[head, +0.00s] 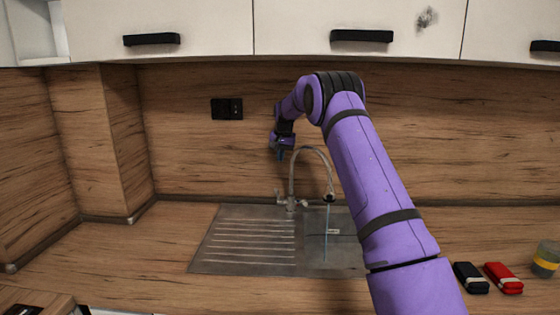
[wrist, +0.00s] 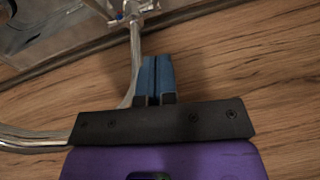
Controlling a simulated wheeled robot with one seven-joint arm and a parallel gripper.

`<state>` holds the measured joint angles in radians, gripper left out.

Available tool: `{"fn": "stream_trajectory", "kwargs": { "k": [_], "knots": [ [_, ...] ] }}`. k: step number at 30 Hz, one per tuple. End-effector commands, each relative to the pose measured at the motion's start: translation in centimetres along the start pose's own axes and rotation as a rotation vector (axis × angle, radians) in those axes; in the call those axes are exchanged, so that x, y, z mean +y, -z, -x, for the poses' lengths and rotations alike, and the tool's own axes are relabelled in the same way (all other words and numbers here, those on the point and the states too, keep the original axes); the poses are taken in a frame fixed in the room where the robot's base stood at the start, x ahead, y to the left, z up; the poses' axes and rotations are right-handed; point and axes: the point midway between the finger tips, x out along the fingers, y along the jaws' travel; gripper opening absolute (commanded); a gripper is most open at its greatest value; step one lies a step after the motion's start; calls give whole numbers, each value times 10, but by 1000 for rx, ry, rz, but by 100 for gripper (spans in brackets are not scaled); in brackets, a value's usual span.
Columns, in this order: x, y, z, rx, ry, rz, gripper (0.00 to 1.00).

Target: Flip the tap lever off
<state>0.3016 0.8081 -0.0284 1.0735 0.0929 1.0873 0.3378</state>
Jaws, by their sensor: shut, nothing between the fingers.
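The chrome tap (head: 292,180) stands at the back of the sink, its tall curved spout bending to the right. A thin bluish stream of water (head: 326,235) runs down from the spout's end. A small lever (head: 281,196) shows low on the left of the tap body; its exact position is too small to tell. My gripper (head: 280,155) is above the lever, just left of the spout's upper bend. In the wrist view my gripper (wrist: 155,65) has its blue fingertips together and empty, beside the tap's pipe (wrist: 135,60). The tap body (wrist: 130,12) is at that view's top.
The steel sink (head: 240,240) has a ribbed drainer on the left and a basin on the right. A black socket (head: 227,109) is on the wooden splashback. Cabinets (head: 200,28) hang above. A black case (head: 471,278), red case (head: 503,278) and jar (head: 546,258) stand right.

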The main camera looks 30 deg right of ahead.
Motion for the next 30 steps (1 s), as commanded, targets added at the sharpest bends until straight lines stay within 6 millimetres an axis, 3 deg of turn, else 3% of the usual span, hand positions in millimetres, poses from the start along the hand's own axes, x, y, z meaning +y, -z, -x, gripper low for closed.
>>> {"fn": "stream_trajectory", "kwargs": {
  "k": [12,21,30],
  "knots": [
    [0,-1,-79,-4,-1,0,0],
    [0,-26,-101,-2,0,-1,0],
    [0,-29,-104,-1,0,0,0]
  ]
}}
